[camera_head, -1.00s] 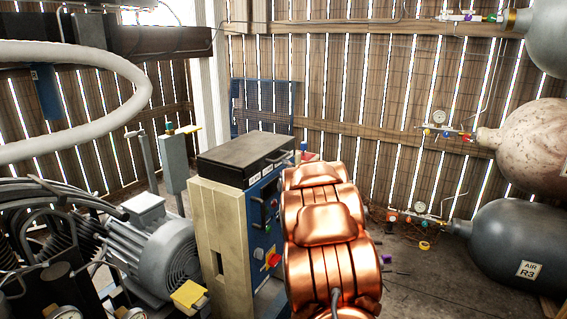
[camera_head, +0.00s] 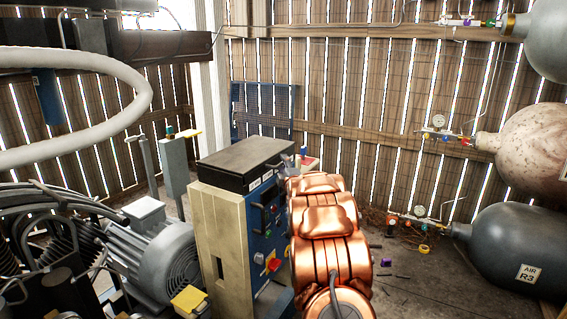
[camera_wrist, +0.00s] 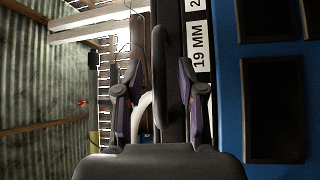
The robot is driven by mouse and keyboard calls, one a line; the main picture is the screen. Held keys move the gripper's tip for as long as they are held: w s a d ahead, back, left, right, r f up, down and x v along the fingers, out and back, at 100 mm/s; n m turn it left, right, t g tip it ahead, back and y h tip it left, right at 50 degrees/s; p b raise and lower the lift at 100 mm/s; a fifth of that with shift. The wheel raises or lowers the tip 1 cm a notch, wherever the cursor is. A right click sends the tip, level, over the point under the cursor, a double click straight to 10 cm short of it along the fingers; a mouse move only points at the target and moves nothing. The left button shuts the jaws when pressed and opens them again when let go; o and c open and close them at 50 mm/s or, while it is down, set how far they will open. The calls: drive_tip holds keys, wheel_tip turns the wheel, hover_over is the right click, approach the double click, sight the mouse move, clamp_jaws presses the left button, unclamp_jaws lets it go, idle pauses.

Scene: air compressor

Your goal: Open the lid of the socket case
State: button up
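The socket case (camera_head: 245,160) is a black box with a flat closed lid, lying on top of a beige and blue cabinet in the head view. Its front edge has white labels and a handle (camera_head: 275,164). In the wrist view the case front (camera_wrist: 174,60) runs top to bottom, with a "19 MM" label, and the dark handle bar (camera_wrist: 158,55) stands out from it. My gripper (camera_wrist: 159,75) is open, with one finger on each side of the handle bar. I cannot tell whether either finger touches.
The cabinet (camera_head: 222,225) has a blue front with knobs and dark panels. A grey motor (camera_head: 155,250) stands to its left. Large gas tanks (camera_head: 520,250) line the right side. The floor between the arm and the tanks is mostly open, with small scattered items.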

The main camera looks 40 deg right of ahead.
drive_tip(key=shift+w+d, duration=0.25)
drive_tip(key=shift+w, duration=0.2)
clamp_jaws()
drive_tip(key=shift+r, duration=0.1)
idle(0.4)
